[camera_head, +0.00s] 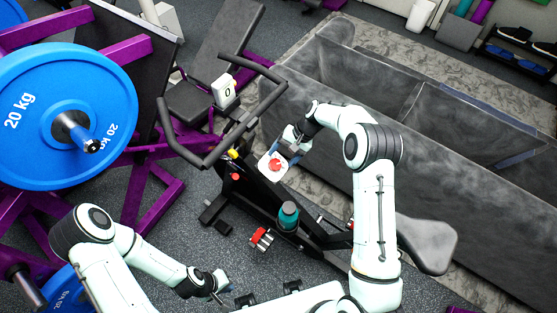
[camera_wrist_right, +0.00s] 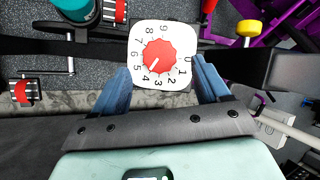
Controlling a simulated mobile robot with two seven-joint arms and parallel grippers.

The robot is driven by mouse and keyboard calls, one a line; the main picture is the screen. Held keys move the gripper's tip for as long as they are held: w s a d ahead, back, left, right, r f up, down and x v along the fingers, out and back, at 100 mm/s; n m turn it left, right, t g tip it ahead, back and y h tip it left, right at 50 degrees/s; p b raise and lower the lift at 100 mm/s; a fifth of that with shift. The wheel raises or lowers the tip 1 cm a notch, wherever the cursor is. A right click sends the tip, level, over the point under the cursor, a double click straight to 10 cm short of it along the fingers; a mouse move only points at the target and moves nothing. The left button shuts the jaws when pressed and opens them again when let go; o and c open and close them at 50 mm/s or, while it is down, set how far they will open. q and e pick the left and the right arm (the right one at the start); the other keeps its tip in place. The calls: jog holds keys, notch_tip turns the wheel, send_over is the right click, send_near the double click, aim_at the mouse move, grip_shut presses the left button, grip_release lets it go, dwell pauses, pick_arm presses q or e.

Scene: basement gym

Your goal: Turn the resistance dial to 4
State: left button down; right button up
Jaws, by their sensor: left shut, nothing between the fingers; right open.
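The resistance dial is a white plate (camera_head: 264,172) with a red knob (camera_head: 275,165) on the exercise bike's frame. In the right wrist view, the plate (camera_wrist_right: 172,83) carries digits around the scalloped red knob (camera_wrist_right: 152,57). The knob's white mark points down and left, near the 4; its exact alignment is hard to tell. My right gripper (camera_head: 289,148) is open at the dial, its blue fingers (camera_wrist_right: 162,68) on either side of the plate, with the knob between and beyond them. My left gripper (camera_head: 222,290) is shut and empty, low in the head view, away from the dial.
A blue 20 kg plate (camera_head: 40,90) is left; a grey sofa (camera_head: 460,170) is right.

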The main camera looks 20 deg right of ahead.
jog(key=v, duration=0.9)
jog(key=shift+d, duration=0.1)
